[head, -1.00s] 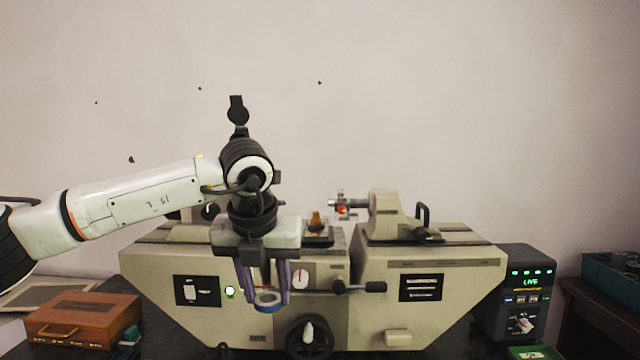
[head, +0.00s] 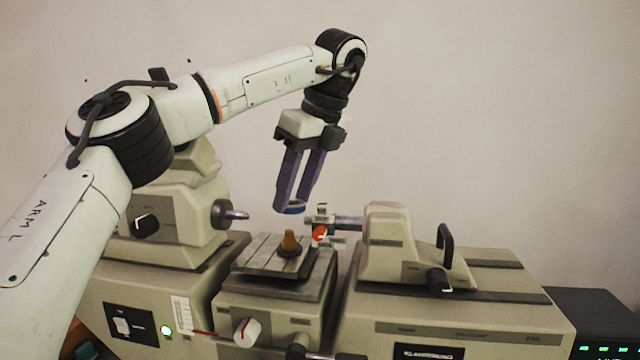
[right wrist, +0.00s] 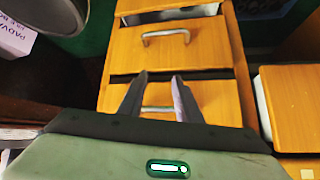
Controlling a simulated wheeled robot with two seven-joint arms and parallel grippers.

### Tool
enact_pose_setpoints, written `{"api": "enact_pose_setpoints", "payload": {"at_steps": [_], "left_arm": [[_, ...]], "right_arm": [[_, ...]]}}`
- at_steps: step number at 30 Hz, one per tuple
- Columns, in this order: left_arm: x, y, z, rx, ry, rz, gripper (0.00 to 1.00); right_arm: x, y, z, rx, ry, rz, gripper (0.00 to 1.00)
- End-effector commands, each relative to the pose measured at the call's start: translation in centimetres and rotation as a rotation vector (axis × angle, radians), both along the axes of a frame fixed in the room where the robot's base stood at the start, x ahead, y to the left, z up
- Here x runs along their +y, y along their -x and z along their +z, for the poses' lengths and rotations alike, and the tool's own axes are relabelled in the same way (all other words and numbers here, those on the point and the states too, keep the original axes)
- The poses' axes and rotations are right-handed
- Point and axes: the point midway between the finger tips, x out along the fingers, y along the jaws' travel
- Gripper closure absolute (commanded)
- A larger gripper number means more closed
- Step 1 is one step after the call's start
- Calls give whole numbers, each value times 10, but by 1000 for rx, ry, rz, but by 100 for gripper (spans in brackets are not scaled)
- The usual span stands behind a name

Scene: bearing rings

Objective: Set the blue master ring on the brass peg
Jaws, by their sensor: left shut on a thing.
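The blue master ring (head: 291,209) is held between the fingertips of my left gripper (head: 291,205), seen nearly edge-on in the head view. My left gripper points down and is shut on it. The brass peg (head: 290,240) stands upright on the small table of the beige machine, below the ring. The ring is apart from the peg, with a gap between them; how well it lines up in depth I cannot tell. My right gripper (right wrist: 158,85) shows in the right wrist view with its fingers apart and nothing between them.
A metal spindle with a red part (head: 320,232) sits close right of the peg, on the tailstock (head: 388,240). The left headstock spindle (head: 228,214) points toward the peg. Wooden drawers with metal handles (right wrist: 165,38) lie beyond my right gripper.

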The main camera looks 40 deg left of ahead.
Motion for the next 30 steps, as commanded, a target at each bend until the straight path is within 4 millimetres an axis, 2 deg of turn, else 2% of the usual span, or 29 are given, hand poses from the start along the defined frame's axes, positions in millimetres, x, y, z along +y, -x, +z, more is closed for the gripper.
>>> {"api": "enact_pose_setpoints", "payload": {"at_steps": [6, 13, 15, 21, 30], "left_arm": [[0, 0, -18, 3, 2, -2, 88], [0, 1, -46, 2, 2, -2, 88], [0, 0, -56, -2, 0, -1, 88], [0, 0, -66, -1, 0, 0, 88], [0, 0, -66, -1, 0, -1, 88]], "right_arm": [[1, 12, -7, 28, 1, 2, 69], [1, 14, -8, 30, 1, 3, 69], [1, 13, -16, 26, 0, 3, 69], [1, 11, -24, 24, 1, 3, 69], [1, 9, -22, 18, 0, 3, 69]]}}
